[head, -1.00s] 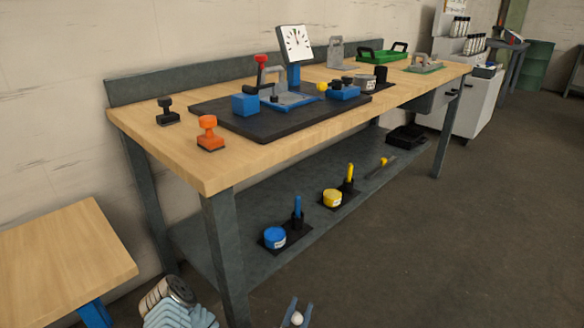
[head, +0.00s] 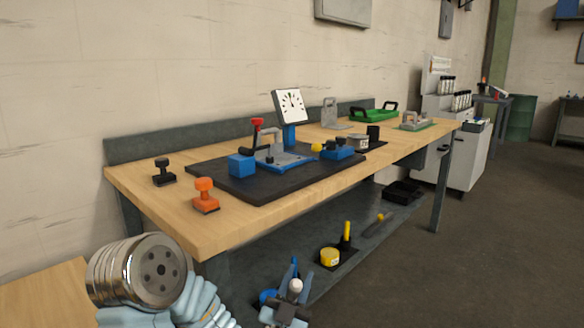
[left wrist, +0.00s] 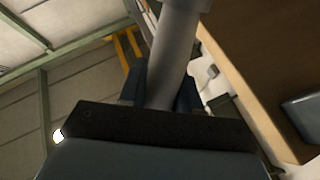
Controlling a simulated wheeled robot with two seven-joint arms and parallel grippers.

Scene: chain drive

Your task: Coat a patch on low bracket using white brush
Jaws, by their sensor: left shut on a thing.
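My left gripper (head: 295,288) is at the bottom of the head view, in front of the bench. It is shut on a pale handle with a round white end (head: 295,286), seemingly the white brush. In the left wrist view the handle (left wrist: 175,50) is a grey-looking cylinder between the dark fingers (left wrist: 162,92); its bristles are not visible. A low grey bracket (head: 414,119) sits on a green plate at the bench's far right, well away from the gripper. A taller grey bracket (head: 329,113) stands upright at the back. The right gripper is not in view.
The lower shelf (head: 310,288) holds a yellow pot (head: 330,256) and yellow brush (head: 346,232). Floor at right is clear.

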